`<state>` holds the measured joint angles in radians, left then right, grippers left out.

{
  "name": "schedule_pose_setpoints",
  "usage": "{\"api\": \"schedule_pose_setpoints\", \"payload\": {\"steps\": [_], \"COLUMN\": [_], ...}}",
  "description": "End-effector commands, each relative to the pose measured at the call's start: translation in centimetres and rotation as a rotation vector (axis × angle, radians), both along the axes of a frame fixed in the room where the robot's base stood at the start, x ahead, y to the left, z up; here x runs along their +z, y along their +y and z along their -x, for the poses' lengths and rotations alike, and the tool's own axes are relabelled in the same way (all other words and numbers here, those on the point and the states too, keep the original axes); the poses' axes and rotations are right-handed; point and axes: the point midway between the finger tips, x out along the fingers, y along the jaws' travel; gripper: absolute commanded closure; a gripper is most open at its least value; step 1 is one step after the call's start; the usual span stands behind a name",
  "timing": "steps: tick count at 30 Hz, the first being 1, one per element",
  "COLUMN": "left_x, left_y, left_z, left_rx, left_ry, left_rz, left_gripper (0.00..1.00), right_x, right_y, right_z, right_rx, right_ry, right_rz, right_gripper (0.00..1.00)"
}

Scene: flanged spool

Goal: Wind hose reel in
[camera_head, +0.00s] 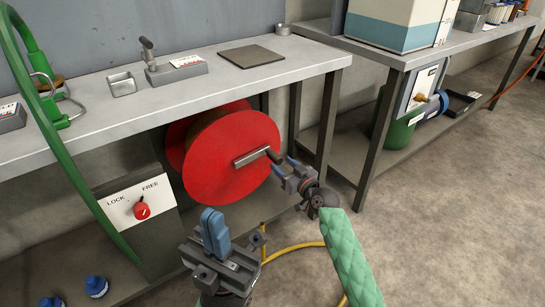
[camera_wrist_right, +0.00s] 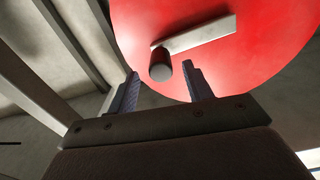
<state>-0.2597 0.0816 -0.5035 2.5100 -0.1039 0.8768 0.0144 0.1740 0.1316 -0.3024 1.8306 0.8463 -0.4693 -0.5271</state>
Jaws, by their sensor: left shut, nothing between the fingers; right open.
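The red hose reel (camera_head: 222,165) sits under the workbench, its round flange facing me. A grey metal crank arm (camera_head: 251,157) is fixed across the flange and ends in a dark round handle (camera_head: 275,155). My right gripper (camera_head: 283,168) is open close to the handle. In the right wrist view, the handle (camera_wrist_right: 160,68) lies just past the fingertips, in line with the gap of my right gripper (camera_wrist_right: 162,78); contact cannot be told. My left gripper (camera_head: 213,222) is shut and empty, in front of the reel at lower left. A red knob (camera_head: 141,211) sits on the LOCK/FREE plate (camera_head: 117,207).
The grey bench top (camera_head: 215,85) overhangs the reel, with a bench leg (camera_head: 326,122) to its right. A green hose (camera_head: 58,150) hangs over the bench at left. A yellow hose (camera_head: 290,248) lies on the floor. Open floor lies at lower right.

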Motion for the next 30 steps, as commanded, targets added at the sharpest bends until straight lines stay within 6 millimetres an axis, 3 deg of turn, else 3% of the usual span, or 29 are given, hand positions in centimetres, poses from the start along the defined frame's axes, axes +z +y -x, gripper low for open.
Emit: {"api": "schedule_pose_setpoints", "payload": {"steps": [13,26,27,30], "left_x": [-2.0,-2.2,-2.2,-2.2], "left_y": [-0.4,-0.4,-0.4,-0.4], "left_z": [-0.1,-0.2,-0.2,-0.2], "left_rx": [0.011,0.013,0.013,0.013], "left_ry": [0.011,0.016,0.016,0.016], "left_rz": [-0.03,-0.037,-0.037,-0.037], "left_gripper": [1.0,1.0,1.0,1.0], "right_x": [-0.1,0.0,0.0,0.0], "right_y": [3.4,4.0,4.0,4.0], "right_z": [-4.6,-5.4,-5.4,-5.4], "right_rx": [0.001,0.001,0.001,0.001], "right_ry": [0.001,0.001,0.001,0.001], "right_rz": [-0.001,0.001,0.001,0.001], "right_gripper": [0.49,0.49,0.51,0.71]}}
